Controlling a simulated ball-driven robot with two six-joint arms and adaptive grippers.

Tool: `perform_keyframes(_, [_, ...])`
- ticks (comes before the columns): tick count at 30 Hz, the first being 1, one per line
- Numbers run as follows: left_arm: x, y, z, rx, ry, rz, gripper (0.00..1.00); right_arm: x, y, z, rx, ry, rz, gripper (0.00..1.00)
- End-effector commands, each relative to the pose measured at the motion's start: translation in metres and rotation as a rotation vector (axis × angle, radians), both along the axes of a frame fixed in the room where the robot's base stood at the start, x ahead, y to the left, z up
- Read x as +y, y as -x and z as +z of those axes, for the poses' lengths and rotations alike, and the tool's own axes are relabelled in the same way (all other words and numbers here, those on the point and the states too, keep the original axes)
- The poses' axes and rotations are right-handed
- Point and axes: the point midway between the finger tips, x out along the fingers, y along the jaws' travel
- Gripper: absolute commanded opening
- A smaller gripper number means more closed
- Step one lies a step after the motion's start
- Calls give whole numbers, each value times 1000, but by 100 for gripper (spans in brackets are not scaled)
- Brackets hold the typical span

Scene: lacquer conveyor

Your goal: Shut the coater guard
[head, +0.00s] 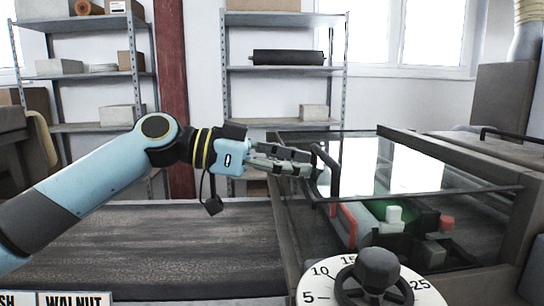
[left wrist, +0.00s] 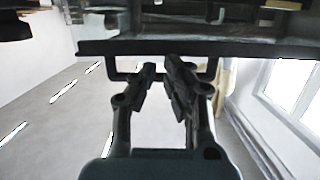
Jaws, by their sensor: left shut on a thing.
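The coater guard (head: 385,165) is a clear pane with a dark rim on the right of the head view. It lies over the coater with its front rim above the machine's inner parts. A black bar handle (head: 333,178) stands at its left edge. My left gripper (head: 312,164) reaches in from the left and is shut on this handle. In the left wrist view the fingers (left wrist: 165,72) meet the handle bar (left wrist: 122,76) below a dark edge; the exact contact is partly hidden by the fingers. My right gripper is not in view.
A dial (head: 376,280) with a dark knob stands at the front. Red, green and white parts (head: 394,215) sit under the pane. The conveyor belt (head: 150,245) runs below my left arm. Shelves (head: 275,70) stand behind, and a dark housing (head: 460,160) bounds the right.

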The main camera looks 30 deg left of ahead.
Motion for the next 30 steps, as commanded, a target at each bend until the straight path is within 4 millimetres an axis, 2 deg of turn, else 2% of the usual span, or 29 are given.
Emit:
perform_keyframes(1, [13, 9, -24, 52, -37, 1, 0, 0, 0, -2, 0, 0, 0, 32])
perform_keyframes(6, [30, 25, -8, 30, -32, -1, 0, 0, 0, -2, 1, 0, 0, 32])
perform_keyframes(13, [43, 39, 9, 4, -15, -7, 0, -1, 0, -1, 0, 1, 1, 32])
perform_keyframes(30, [48, 44, 17, -4, -5, 1, 0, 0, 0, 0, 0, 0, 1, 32])
